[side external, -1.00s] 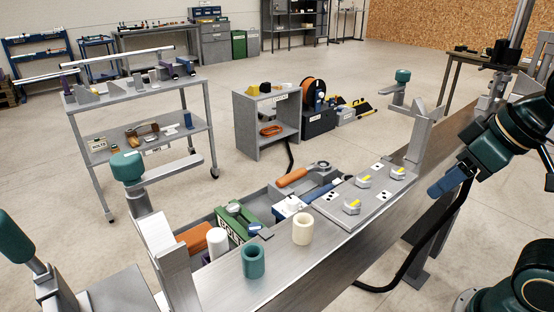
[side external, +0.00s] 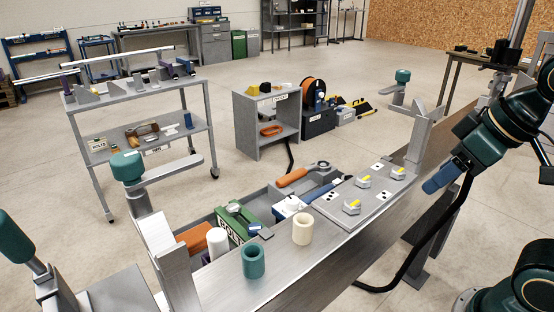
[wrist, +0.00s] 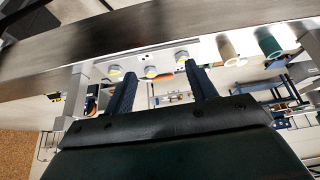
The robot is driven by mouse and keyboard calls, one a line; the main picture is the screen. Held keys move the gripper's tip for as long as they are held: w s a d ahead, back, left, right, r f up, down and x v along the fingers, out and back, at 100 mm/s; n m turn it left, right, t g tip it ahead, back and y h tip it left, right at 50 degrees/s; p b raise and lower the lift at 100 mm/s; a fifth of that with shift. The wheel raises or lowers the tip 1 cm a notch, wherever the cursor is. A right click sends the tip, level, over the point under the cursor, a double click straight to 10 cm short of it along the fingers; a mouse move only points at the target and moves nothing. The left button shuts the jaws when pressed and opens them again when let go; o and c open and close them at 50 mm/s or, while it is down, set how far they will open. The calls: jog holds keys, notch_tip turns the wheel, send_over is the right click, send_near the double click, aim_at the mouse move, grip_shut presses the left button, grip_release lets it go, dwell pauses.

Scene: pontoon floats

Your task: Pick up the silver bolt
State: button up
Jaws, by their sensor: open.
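Three silver hex-headed bolts with yellow marks stand on a grey plate (side external: 338,214): a near one (side external: 352,207), a middle one (side external: 363,182) and a far one (side external: 398,173). The wrist view shows the same kind of heads, at left (wrist: 115,70), middle (wrist: 151,72) and right (wrist: 182,56). My gripper (side external: 436,182) is to the right of the plate, above bench level and apart from the bolts. In the wrist view its two dark blue fingers (wrist: 160,67) are spread, with nothing between them. The bolt shafts are hidden.
A cream cup (side external: 302,228) and a teal cup (side external: 253,261) stand on the bench (side external: 290,279) near the plate. A tool tray with a green box (side external: 235,224) lies behind them. A grey upright bracket (side external: 420,140) rises beyond the plate's far end.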

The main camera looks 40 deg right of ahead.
jog(key=w+a+r+n+g+y, duration=0.1)
jog(key=w+a+n, duration=0.2)
jog(key=w, duration=0.7)
jog(key=w+a+r+n+g+y, duration=0.1)
jog(key=w+a+n, duration=0.2)
jog(key=w, duration=0.6)
jog(key=w+a+f+n+y, duration=0.1)
jog(key=w+a+f+n, duration=0.1)
jog(key=w+f, duration=0.3)
jog(key=w+a+f+n+g+y, duration=0.1)
jog(key=w+a+f+n, duration=0.2)
jog(key=w, duration=0.8)
notch_tip(320, 180, down, 2)
jog(key=shift+w+a+n, duration=0.15)
jog(key=shift+a+n, duration=0.15)
jog(key=shift+a, duration=0.2)
jog(key=shift+f, duration=0.1)
jog(key=shift+x, duration=4.2)
